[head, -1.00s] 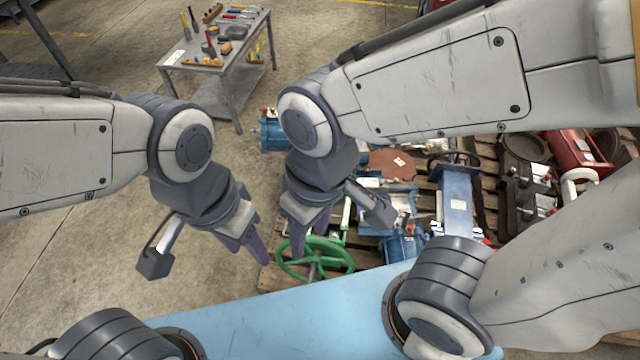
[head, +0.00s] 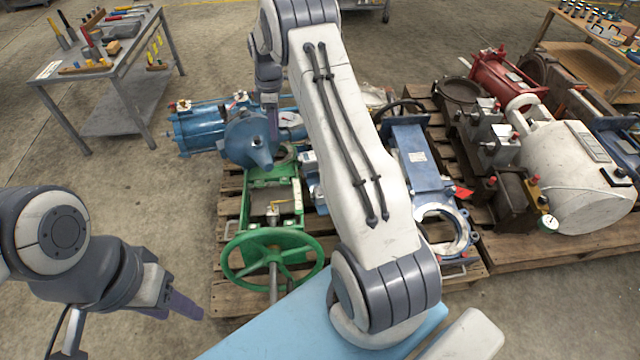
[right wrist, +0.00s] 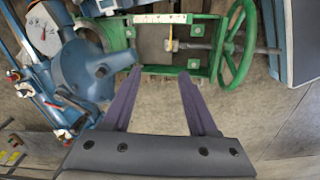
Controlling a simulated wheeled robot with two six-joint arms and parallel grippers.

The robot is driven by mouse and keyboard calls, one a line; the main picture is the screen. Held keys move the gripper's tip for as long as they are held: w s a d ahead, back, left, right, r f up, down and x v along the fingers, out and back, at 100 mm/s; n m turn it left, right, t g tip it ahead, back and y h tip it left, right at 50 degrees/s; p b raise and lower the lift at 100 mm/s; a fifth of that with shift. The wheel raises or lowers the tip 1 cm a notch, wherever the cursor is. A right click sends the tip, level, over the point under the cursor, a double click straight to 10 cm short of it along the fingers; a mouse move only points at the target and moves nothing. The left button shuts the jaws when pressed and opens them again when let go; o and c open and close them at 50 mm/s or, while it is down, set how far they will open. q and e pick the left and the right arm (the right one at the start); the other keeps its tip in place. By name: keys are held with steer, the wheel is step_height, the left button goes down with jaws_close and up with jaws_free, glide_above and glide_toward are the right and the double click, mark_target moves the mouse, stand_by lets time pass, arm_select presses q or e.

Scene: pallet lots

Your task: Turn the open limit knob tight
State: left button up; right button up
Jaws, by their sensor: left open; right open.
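A blue actuator (head: 245,140) with a cylinder on its left and a conical nose lies on the pallet in the head view. It also shows at the left of the right wrist view (right wrist: 88,70). Small fittings, some with red ends (right wrist: 65,134), sit along its side; I cannot tell which part is the open limit knob. My right gripper (head: 271,118) is over the actuator's right side, partly hidden by my arm. In the right wrist view its jaws (right wrist: 160,74) are apart and empty, pointing toward a green yoke (right wrist: 165,68). My left gripper (head: 182,305) is open and empty, left of the pallet.
A green handwheel (head: 252,236) stands at the pallet's near edge and a white dial (head: 290,119) beside the actuator. A blue valve (head: 418,170) and a red cylinder (head: 508,78) lie to the right. A tool table (head: 115,62) stands back left. Floor between is clear.

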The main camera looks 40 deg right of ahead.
steer(key=s+d+f+b, duration=0.2)
steer(key=d+f+b, duration=0.3)
steer(key=d+f, duration=1.05)
arm_select(q)
step_height(320, 180, down, 11)
steer(key=b, duration=0.3)
steer(key=shift+r, duration=0.2)
arm_select(e)
steer(key=shift+n, duration=0.4)
steer(key=f, duration=1)
steer(key=shift+a+f, duration=0.3)
jaws_close()
